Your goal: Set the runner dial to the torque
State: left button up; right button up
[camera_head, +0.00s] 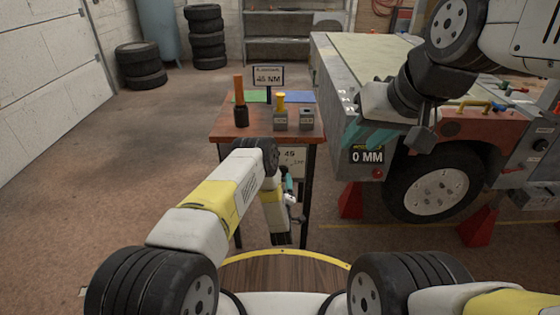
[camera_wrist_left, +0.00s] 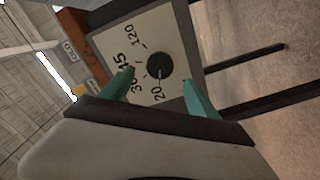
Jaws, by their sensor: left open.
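The dial panel (camera_wrist_left: 120,45) hangs under the front of the small table and carries a round black knob (camera_wrist_left: 159,65) with 20, 30, 45 and 120 printed around it. A pale mark on the knob appears to point toward the 20. A sign (camera_head: 268,76) on the table reads 45 NM. My left gripper (camera_wrist_left: 158,78) is open, its teal fingers apart in front of the panel on either side of the knob's lower part; contact cannot be told. In the head view the left gripper (camera_head: 289,184) partly covers the panel (camera_head: 293,158). My right gripper (camera_head: 368,136) is beside the vehicle frame; its finger opening is unclear.
The wooden table (camera_head: 256,132) holds a black tool with an orange handle (camera_head: 240,105), a grey block with a yellow handle (camera_head: 280,118) and another grey block (camera_head: 307,119). The vehicle frame, with a 0 MM display (camera_head: 367,156), stands at right.

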aim_at(283, 173)
pick_arm(q)
jog(key=w, duration=0.7)
jog(key=shift+w, duration=0.35)
jog(key=c, duration=1.4)
jog(key=shift+o, duration=0.2)
jog(key=shift+m, duration=0.4)
jog(key=m, duration=0.3)
jog(key=shift+m, duration=0.4)
jog(key=m, duration=0.4)
jog(key=shift+m, duration=0.3)
jog(key=m, duration=0.3)
jog(key=shift+m, duration=0.3)
jog(key=m, duration=0.4)
jog(key=shift+m, duration=0.4)
jog(key=shift+f, duration=0.1)
